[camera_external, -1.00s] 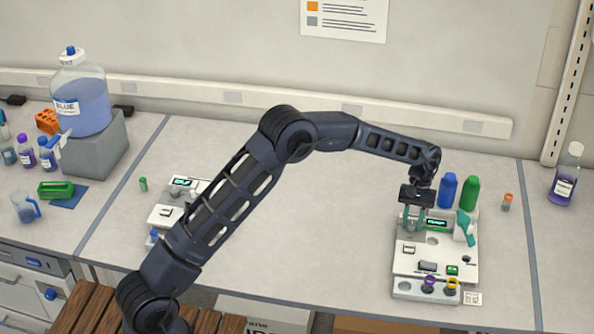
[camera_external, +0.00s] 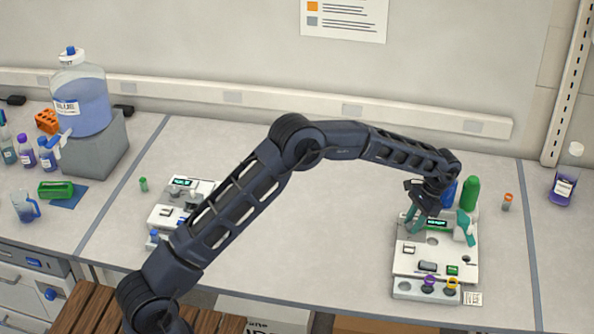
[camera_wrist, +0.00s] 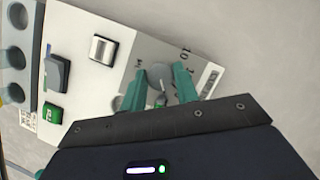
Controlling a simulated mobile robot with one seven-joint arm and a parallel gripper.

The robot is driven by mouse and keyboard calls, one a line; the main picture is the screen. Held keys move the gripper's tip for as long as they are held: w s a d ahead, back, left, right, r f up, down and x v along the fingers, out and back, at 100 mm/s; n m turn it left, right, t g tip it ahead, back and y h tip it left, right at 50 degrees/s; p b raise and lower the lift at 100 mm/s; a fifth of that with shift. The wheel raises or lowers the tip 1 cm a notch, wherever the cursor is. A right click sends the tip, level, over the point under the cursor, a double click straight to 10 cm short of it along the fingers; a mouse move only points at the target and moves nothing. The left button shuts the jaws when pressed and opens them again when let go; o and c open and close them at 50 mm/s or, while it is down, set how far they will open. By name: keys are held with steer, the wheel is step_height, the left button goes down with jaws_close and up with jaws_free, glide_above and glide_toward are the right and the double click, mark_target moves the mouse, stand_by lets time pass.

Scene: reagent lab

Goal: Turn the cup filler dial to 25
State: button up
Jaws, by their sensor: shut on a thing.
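The cup filler (camera_external: 432,262) is a white machine on the right of the bench with a small lit green display at its back; the reading is too small to tell. Its dial (camera_wrist: 159,75) is a grey round knob on a grey plate with printed marks in the wrist view. My gripper (camera_wrist: 160,88) has its teal fingers on either side of the dial, shut on it. In the external view my gripper (camera_external: 420,220) is tilted over the back left of the machine, and the dial is hidden there. The dial's exact setting cannot be read.
A green bottle (camera_external: 469,193) and a blue bottle (camera_external: 448,194) stand close behind the machine. The bench middle is clear; a second white machine (camera_external: 163,216) stands left.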

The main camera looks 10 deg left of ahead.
steer(key=shift+m+t, duration=0.3)
steer(key=shift+m, duration=0.3)
steer(key=o, duration=1)
steer(key=shift+c, duration=0.2)
steer(key=v, duration=1)
steer(key=shift+d+r, duration=0.25)
steer(key=shift+r, duration=0.1)
steer(key=shift+w, duration=0.1)
